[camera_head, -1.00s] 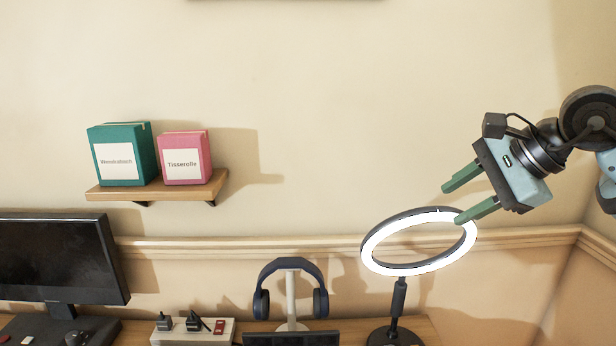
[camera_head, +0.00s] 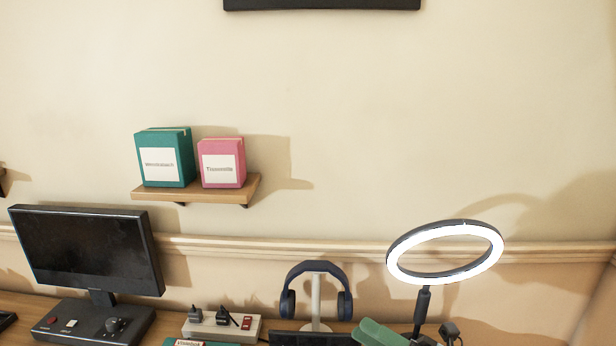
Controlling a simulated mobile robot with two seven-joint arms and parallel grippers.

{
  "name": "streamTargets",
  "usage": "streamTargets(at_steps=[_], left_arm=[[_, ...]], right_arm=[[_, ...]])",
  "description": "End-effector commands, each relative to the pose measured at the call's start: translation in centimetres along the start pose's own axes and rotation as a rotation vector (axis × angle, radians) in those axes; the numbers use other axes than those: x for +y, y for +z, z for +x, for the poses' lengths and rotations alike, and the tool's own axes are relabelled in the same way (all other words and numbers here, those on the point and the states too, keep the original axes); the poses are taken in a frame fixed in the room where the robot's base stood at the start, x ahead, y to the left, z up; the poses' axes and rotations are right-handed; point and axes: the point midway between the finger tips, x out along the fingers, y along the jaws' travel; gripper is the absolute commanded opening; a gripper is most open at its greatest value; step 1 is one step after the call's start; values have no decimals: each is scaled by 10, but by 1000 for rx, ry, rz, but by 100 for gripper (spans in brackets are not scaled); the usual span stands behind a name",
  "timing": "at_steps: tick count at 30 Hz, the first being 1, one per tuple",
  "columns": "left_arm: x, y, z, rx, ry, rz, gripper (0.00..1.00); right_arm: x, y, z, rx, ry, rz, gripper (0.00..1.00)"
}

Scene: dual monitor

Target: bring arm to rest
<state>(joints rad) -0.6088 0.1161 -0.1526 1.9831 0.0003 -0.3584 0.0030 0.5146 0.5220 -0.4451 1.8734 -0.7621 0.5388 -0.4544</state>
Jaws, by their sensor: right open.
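My right gripper (camera_head: 378,333) shows only in part at the bottom edge of the head view, below the ring light. A green finger points left, and the rest of the hand is cut off by the frame. It is open, and I see nothing held in the visible part. My left gripper is not in view.
A lit ring light (camera_head: 446,277) stands on the desk close above my right gripper. Headphones (camera_head: 317,268) hang on a stand beside a power strip (camera_head: 222,330). A monitor (camera_head: 88,250) is at left. A shelf (camera_head: 195,193) holds a teal box (camera_head: 164,158) and a pink box (camera_head: 222,163).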

Motion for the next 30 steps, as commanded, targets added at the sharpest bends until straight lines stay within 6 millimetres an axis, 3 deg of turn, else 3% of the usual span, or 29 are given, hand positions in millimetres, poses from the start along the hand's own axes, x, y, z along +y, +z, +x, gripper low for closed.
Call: streamTargets(at_steps=[5, 11, 14, 18, 24, 27, 30], left_arm=[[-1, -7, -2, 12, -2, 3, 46], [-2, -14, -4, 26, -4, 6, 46], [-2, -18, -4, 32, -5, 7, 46], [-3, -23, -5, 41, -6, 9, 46], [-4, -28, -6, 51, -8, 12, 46], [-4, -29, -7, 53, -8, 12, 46], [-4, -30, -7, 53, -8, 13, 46]], right_arm=[[-43, -19, -40, -288, -47, 410, 42], [-97, -58, -105, -626, -128, 850, 42], [-123, -89, -145, -804, -177, 1062, 42], [-150, -147, -205, -1066, -252, 1347, 42], [-163, -236, -279, -1403, -344, 1663, 42], [-162, -269, -302, -1517, -373, 1759, 42], [-159, -288, -315, -1586, -391, 1813, 42]])
